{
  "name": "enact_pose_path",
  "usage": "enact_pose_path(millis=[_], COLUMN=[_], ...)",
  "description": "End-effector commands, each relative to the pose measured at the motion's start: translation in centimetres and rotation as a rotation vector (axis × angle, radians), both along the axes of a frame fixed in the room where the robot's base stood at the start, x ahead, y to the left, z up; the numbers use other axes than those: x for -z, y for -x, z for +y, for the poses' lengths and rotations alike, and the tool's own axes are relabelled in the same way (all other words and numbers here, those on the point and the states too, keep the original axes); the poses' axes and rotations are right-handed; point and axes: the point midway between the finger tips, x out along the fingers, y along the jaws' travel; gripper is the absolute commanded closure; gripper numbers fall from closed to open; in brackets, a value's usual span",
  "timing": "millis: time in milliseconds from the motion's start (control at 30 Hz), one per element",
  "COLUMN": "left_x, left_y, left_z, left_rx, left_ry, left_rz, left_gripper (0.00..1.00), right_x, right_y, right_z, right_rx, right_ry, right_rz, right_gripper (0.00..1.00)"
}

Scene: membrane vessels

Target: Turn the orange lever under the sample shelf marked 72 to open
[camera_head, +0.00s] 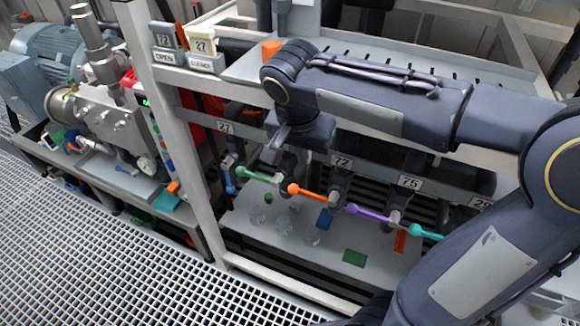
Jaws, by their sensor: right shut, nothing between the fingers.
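The orange lever (308,192) sits under the shelf rail, below and left of the label marked 72 (341,162). Its round knob points left and its other end meets a grey valve body at the right. My right arm reaches in from the right across the rack. My right gripper (281,144) is shut and empty, pointing down in front of the rail, above and left of the orange lever. It looks apart from the lever, though depth is hard to judge. My left gripper is not in view.
A green lever (258,173) and a blue lever (229,180) are at the left; a purple lever (367,212) and a teal lever (425,232) at the right. Clear vessels (284,226) stand on the lower shelf (310,255). A white post (170,130) is at the left.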

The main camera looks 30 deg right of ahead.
Motion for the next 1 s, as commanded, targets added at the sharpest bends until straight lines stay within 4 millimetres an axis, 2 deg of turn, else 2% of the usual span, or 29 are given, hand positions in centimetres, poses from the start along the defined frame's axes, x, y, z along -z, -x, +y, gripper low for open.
enact_pose_path(millis=[167, 500, 700, 833, 1000], left_x=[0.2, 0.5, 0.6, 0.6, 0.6], left_y=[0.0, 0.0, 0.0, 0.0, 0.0], left_z=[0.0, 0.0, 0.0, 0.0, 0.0], left_rx=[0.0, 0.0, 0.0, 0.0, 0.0], left_ry=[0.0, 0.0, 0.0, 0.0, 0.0], left_rz=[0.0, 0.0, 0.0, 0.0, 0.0], left_gripper=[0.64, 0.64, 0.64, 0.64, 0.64], right_x=[1.6, 8.5, 11.8, 13.0, 13.5], right_y=[-0.4, -1.6, -1.8, -1.9, -1.9], right_z=[-0.4, -1.9, -2.1, -2.1, -2.1], right_rx=[0.011, 0.01, 0.006, 0.008, 0.007], right_ry=[0.005, 0.003, 0.003, 0.002, 0.002], right_rz=[0.001, 0.005, 0.003, 0.001, 0.0], right_gripper=[1.0, 1.0, 1.0, 1.0, 1.0])
